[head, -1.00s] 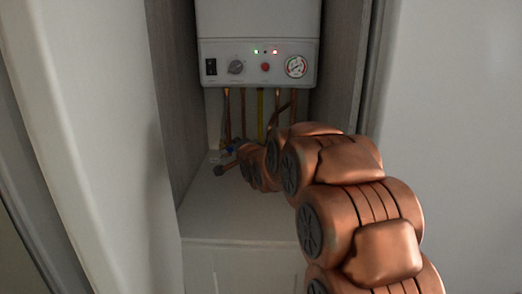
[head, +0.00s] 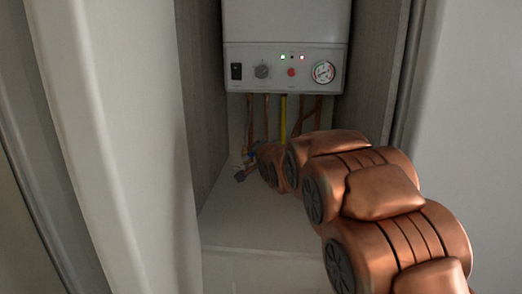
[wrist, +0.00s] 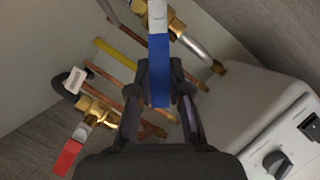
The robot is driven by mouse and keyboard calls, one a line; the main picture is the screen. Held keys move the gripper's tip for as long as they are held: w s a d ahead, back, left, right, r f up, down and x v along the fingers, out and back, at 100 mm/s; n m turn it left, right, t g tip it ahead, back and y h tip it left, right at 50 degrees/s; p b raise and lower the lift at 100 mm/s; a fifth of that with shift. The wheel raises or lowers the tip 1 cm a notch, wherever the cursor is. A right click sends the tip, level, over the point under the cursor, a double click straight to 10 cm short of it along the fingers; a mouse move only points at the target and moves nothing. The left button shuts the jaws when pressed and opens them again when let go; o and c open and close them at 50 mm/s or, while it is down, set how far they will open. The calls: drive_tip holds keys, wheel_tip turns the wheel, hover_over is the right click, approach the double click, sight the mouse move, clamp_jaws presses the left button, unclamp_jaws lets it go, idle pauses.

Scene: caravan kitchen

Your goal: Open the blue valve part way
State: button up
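The blue valve's long flat handle (wrist: 159,70) hangs from a brass fitting near the top of the wrist view. My gripper (wrist: 160,72) has one dark finger on each side of the handle. Both fingers look pressed to its edges, and the handle's lower end reaches in between them. In the head view my gripper (head: 244,168) is small and dark under the boiler, with a spot of blue (head: 250,154) at it. The grip itself is too small to make out there.
A white boiler (head: 285,68) with knobs and a gauge hangs above. Copper pipes and a yellow pipe (head: 283,115) run below it. A second valve with a red handle (wrist: 68,156) is at the lower left of the wrist view. Cabinet walls stand close on both sides.

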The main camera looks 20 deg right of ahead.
drive_tip(key=o, duration=0.4)
drive_tip(key=shift+o, duration=0.2)
drive_tip(key=shift+s, duration=0.1)
drive_tip(key=v, duration=1.1)
drive_tip(key=shift+s, duration=0.4)
drive_tip(key=shift+a+r, duration=0.1)
drive_tip(key=s+a+f+n+g+p, duration=0.1)
drive_tip(key=s+f+n+g+p, duration=0.25)
drive_tip(key=s, duration=0.55)
drive_tip(key=s+a+f+n+g+p, duration=0.25)
drive_tip(key=s+f+g, duration=0.25)
drive_tip(key=s, duration=0.4)
drive_tip(key=s+f+n+g+y+p, duration=0.1)
drive_tip(key=s+n+g+p, duration=0.4)
drive_tip(key=s, duration=2)
drive_tip(key=g, duration=0.3)
drive_tip(key=shift+s+a+n+p, duration=0.2)
drive_tip(key=shift+a+n+p, duration=0.1)
drive_tip(key=shift+n, duration=0.1)
